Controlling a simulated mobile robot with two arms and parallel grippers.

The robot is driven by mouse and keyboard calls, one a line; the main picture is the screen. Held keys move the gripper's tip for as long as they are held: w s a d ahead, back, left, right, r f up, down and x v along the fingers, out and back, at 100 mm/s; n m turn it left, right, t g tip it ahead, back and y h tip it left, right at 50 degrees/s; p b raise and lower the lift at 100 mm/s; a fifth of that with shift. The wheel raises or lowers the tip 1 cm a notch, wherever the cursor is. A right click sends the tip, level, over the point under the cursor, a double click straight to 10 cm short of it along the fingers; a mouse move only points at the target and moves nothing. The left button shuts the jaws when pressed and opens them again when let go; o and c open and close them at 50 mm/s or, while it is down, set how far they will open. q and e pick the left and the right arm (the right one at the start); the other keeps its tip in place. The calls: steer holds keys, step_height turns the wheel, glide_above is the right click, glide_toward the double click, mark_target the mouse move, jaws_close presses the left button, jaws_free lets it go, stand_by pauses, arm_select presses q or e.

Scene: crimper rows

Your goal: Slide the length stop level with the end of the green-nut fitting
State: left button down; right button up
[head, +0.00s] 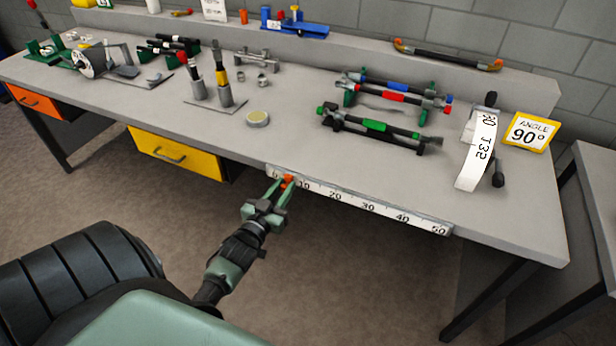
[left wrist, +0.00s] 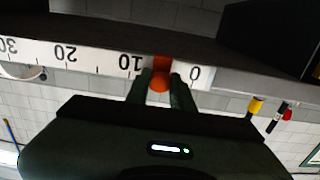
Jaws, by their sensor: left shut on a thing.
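The orange length stop (head: 288,181) sits on the white ruler (head: 352,200) along the bench's front edge, near its left end. In the left wrist view the stop (left wrist: 161,76) is between the 0 and 10 marks. My left gripper (head: 282,186) is shut on the stop, with one finger on each side in the left wrist view (left wrist: 161,88). The green-nut fitting (head: 375,126) lies on a dark stand at the front of the hose group, well right of the stop and set back from the ruler. My right gripper is not in view.
Red (head: 396,97) and blue (head: 384,84) hose fittings lie behind the green one. An angle sign (head: 530,133) and a dial with a white scale (head: 477,152) stand at the right. The ruler right of the stop is clear.

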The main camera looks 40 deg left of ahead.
arm_select(q)
steer(key=a, duration=0.2)
steer(key=shift+s+a, duration=0.3)
steer(key=shift+a, duration=0.1)
steer(key=c, duration=1.3)
jaws_free()
steer(key=shift+o, duration=0.3)
steer(key=shift+w+f, duration=0.1)
steer(key=shift+w, duration=0.05)
steer(key=v, duration=0.8)
steer(key=shift+w, duration=0.1)
